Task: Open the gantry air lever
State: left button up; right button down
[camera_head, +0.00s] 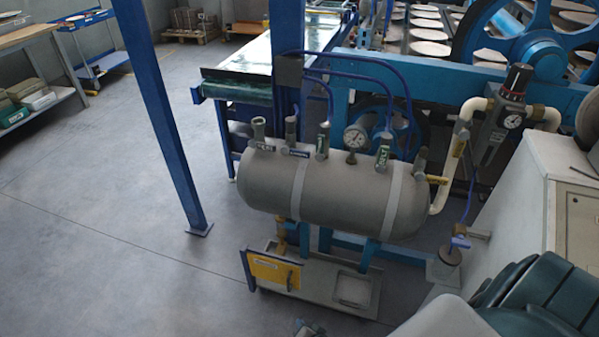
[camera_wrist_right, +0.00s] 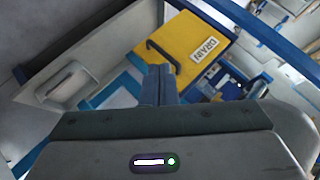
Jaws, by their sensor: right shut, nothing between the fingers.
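A grey air tank (camera_head: 330,190) stands in the middle of the head view, with several short valve stems along its top. Green labels (camera_head: 322,140) and a blue label (camera_head: 295,152) mark some of these stems; I cannot read which one is the gantry lever. My right gripper shows as a small part at the bottom edge of the head view (camera_head: 309,328). In the right wrist view its fingers (camera_wrist_right: 159,83) are together and empty, in front of a yellow plate (camera_wrist_right: 185,48) marked DRAIN with a dark handle. My left gripper is out of view.
The yellow plate also shows below the tank (camera_head: 268,268), beside a tray-like base. A round gauge (camera_head: 355,136) is on the tank, and a pressure regulator (camera_head: 508,110) with pale pipe is at the right. A blue post (camera_head: 165,120) stands left; the floor there is clear.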

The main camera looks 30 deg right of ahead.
jog(key=w+r+m+t+h+b, duration=0.1)
jog(key=w+r+m+t+h, duration=0.35)
jog(key=w+r+m, duration=0.9)
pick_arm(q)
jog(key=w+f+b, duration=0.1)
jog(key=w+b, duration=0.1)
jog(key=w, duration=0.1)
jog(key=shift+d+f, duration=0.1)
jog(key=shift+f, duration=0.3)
pick_arm(e)
jog(key=w+d+r+m+h, duration=0.1)
jog(key=d+r+m+h, duration=0.1)
jog(key=r+m, duration=0.5)
jog(key=w+d+r+m+g+h, duration=0.1)
jog(key=r+m+h, duration=0.4)
jog(key=r, duration=0.6)
jog(key=w+d+r+m+g+h, duration=0.1)
jog(key=w+d+r+m+h, duration=0.1)
jog(key=r+m, duration=0.6)
jog(key=shift+w+d+r+m+h, duration=0.25)
jog(key=shift+d+r+m+h, duration=0.1)
jog(key=shift+d+r+h, duration=0.55)
